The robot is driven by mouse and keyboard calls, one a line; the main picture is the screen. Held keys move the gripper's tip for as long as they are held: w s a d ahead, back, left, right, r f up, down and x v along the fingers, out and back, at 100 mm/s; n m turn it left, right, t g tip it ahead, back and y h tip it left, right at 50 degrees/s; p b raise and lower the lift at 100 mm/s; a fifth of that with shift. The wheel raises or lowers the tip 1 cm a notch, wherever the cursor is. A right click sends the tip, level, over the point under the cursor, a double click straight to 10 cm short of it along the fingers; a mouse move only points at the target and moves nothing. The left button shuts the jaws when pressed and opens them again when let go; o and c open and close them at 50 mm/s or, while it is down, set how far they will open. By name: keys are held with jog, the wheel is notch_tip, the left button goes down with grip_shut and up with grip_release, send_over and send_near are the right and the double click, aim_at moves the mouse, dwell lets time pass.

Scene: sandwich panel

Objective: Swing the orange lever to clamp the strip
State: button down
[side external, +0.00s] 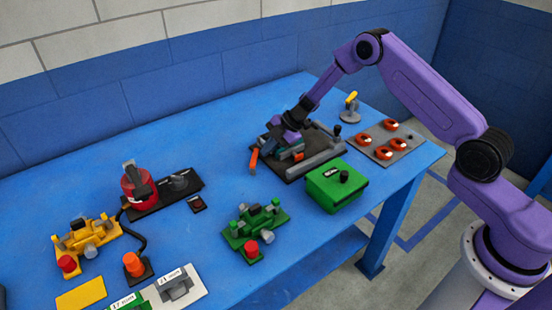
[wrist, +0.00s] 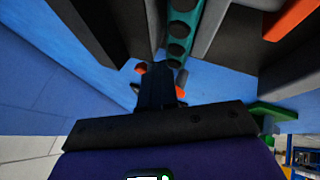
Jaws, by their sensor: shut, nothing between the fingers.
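The orange lever (side external: 254,161) stands at the left end of a dark clamp fixture (side external: 288,174) in the side view. My gripper (side external: 277,142) is low over the left part of this fixture, just to the right of the lever, and hides part of it. Whether it touches the lever cannot be told. In the wrist view, my gripper (wrist: 157,72) is shut with nothing held. A teal strip with round holes (wrist: 181,28) runs away beyond the fingers there. An orange piece (wrist: 288,20) shows at upper right; I cannot tell whether it is the lever.
A grey bar (side external: 317,163) lies along the fixture's front. A green box (side external: 338,187) stands close in front.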

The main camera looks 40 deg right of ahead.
aim_at(256, 150)
jog(key=shift+w+a+n+g+y, duration=0.3)
jog(key=shift+w+n+g, duration=0.35)
jog(key=shift+n, duration=0.45)
jog(key=shift+w+a, duration=0.45)
jog(key=shift+w, duration=0.3)
jog(key=shift+s+a, duration=0.1)
jog(key=shift+s, duration=0.1)
jog(key=shift+s+a, duration=0.35)
jog(key=shift+s, duration=0.2)
jog(key=w+d+r, duration=0.1)
jog(key=r, duration=0.1)
jog(key=w+d+r, duration=0.1)
jog(key=d+r, duration=0.1)
jog(key=r, duration=0.1)
jog(key=w+d+r, duration=0.1)
jog(key=d+r, duration=0.1)
jog(key=r, duration=0.1)
jog(key=shift+w, duration=0.25)
